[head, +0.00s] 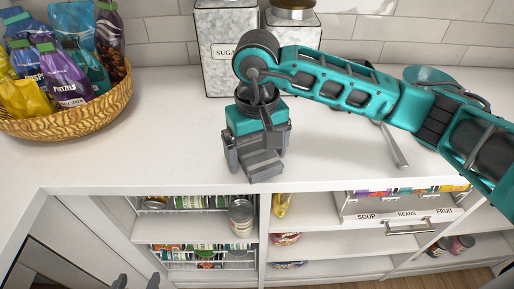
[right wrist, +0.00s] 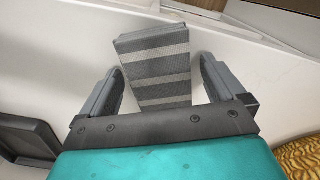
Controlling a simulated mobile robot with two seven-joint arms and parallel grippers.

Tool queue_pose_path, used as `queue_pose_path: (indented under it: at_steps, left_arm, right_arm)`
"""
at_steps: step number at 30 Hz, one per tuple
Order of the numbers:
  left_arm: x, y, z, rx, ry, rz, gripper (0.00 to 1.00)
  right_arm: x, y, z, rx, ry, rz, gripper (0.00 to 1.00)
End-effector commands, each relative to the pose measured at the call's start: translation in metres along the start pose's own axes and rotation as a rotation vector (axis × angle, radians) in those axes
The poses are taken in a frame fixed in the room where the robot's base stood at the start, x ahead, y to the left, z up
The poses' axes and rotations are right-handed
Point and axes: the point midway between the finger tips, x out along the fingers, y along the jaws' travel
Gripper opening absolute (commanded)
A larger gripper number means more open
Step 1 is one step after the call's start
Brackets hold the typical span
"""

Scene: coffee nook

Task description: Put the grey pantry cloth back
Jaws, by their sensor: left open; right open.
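The grey pantry cloth (head: 262,169) is a folded, striped grey piece on the white counter near its front edge. It also shows in the right wrist view (right wrist: 154,62), with lighter and darker bands. My right gripper (head: 257,150) points down over the cloth in the head view. In the right wrist view its two fingers (right wrist: 160,88) are apart, one on each side of the cloth, with a visible gap to each. Part of the cloth is hidden behind the gripper body. My left gripper is not in view.
A wicker basket (head: 98,117) of snack bags stands at the left. A sugar canister (head: 217,60) and another (head: 294,22) stand behind my right arm. Below the counter are open shelves (head: 330,247) with cans and a labelled drawer (head: 405,222). The counter left of the gripper is clear.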

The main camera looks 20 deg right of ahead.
Motion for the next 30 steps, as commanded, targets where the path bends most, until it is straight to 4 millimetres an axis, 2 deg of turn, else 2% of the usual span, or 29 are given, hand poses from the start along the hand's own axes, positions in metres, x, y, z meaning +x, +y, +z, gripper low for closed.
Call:
queue_pose_path:
  at_steps: [5,12,18,23,30]
  left_arm:
    - [-0.001,0.001,0.001,-0.001,-0.002,0.001,0.67]
    - [0.0,0.001,0.004,-0.001,-0.005,0.001,0.67]
    - [0.0,0.001,0.005,-0.001,-0.005,0.001,0.67]
    - [0.001,0.001,0.006,-0.001,-0.006,0.001,0.67]
    - [0.001,0.001,0.006,-0.001,-0.006,0.001,0.67]
  right_arm:
    - [-0.028,0.0,-0.001,-0.001,0.007,0.0,0.97]
    - [-0.082,0.0,-0.001,0.0,0.006,-0.001,0.97]
    - [-0.112,0.0,-0.001,0.0,0.002,0.0,0.97]
    - [-0.121,0.0,0.0,0.0,0.001,-0.001,0.97]
    - [-0.122,0.0,0.0,0.0,0.0,-0.001,0.97]
